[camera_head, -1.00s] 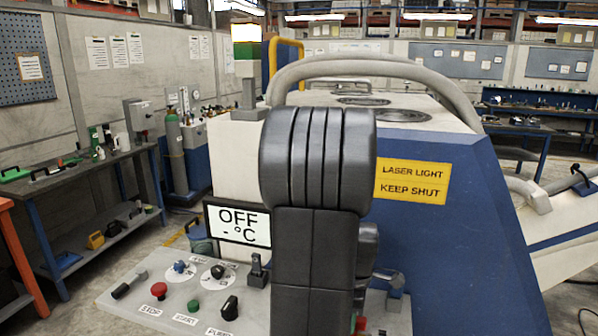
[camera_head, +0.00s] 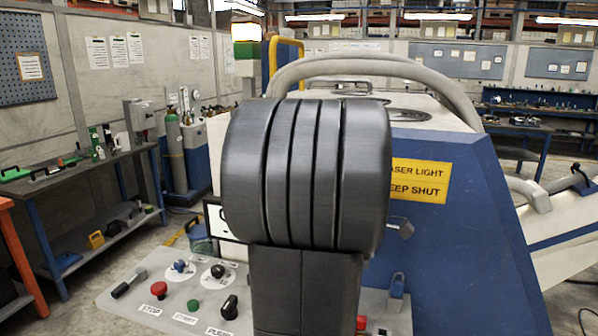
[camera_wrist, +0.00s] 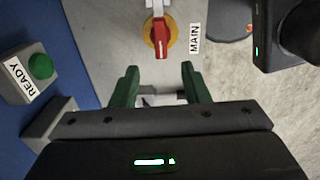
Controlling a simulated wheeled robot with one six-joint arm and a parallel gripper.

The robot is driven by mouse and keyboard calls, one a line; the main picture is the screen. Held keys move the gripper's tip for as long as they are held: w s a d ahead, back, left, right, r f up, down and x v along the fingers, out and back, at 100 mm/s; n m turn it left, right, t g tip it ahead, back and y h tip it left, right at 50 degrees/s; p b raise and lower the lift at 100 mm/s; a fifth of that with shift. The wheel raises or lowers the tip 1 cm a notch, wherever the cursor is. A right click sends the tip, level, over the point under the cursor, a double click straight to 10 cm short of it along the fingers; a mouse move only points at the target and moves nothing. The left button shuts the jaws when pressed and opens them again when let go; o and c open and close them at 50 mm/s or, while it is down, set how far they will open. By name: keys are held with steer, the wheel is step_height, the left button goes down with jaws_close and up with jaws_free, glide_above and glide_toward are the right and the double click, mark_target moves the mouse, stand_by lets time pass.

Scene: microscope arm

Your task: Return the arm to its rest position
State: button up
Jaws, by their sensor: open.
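My arm fills the middle of the head view and hides my gripper there. In the wrist view my gripper (camera_wrist: 159,67) shows two green fingers spread apart with nothing between them. A red rotary switch (camera_wrist: 161,40) on a yellow disc, beside a label reading MAIN, lies just beyond the fingertips. The fingers look apart from it. Its red handle lies along the picture's vertical.
A green button (camera_wrist: 40,66) labelled READY is at the left of the wrist view. The control panel (camera_head: 135,307) has several knobs and buttons. The blue machine housing (camera_head: 470,250) stands close behind my arm. A workbench (camera_head: 80,172) is at left.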

step_height(320, 180, down, 12)
steer(key=shift+r, duration=0.1)
steer(key=shift+m, duration=0.3)
steer(key=m, duration=0.3)
steer(key=shift+m+p, duration=0.4)
steer(key=shift+m, duration=2.3)
